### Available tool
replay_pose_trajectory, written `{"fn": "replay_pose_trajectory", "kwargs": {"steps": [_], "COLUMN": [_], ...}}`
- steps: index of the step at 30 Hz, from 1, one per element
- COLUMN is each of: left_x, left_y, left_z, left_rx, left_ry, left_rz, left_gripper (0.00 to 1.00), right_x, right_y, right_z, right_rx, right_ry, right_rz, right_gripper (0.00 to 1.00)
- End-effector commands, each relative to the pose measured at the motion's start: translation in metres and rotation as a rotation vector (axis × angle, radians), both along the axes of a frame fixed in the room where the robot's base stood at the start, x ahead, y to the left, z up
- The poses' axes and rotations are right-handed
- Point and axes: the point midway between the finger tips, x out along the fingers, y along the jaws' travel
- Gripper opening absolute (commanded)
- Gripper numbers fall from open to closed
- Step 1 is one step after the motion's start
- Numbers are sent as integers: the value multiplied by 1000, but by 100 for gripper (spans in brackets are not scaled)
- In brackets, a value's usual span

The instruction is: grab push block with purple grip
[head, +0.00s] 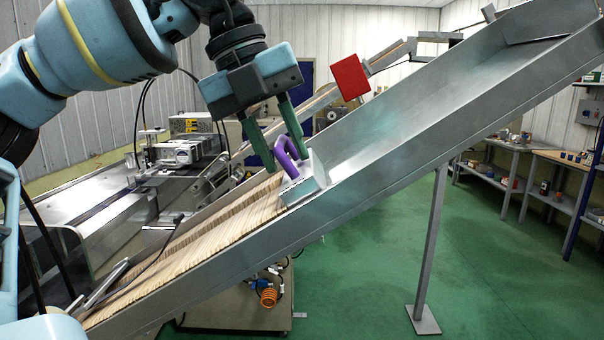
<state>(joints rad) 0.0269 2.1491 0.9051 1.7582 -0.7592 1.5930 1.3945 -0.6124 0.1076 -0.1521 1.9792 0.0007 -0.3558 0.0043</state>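The push block (304,183) is a grey metal piece with a purple grip (286,152). It sits in the sloping metal chute (420,140), against the upper end of the rows of wooden sticks (200,236). My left gripper (283,158) has two green fingers spread apart, pointing down. In the picture the purple grip lies between or just behind the fingertips. I cannot tell whether the fingers touch it. My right gripper is not in view.
A red box (350,78) is on a rail behind the chute. The wrapping machine (178,152) stands at the left. A support post (430,250) holds up the chute. Workbenches (505,172) with small items line the right. The green floor at lower right is clear.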

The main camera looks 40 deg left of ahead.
Motion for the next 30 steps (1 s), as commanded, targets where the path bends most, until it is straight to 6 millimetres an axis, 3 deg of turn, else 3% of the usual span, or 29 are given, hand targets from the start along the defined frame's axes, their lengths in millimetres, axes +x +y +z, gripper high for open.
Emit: {"fn": "replay_pose_trajectory", "kwargs": {"steps": [1,7,23,30], "left_x": [0,0,0,0], "left_y": [0,0,0,0], "left_z": [0,0,4,33], "left_rx": [0,1,-1,0], "left_ry": [0,1,-4,-7], "left_rz": [0,0,1,3], "left_gripper": [24,0,0,0], "right_x": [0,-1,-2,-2], "right_y": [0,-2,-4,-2], "right_z": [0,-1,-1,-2], "right_rx": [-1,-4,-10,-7], "right_ry": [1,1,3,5], "right_rz": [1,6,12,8], "right_gripper": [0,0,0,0]}}
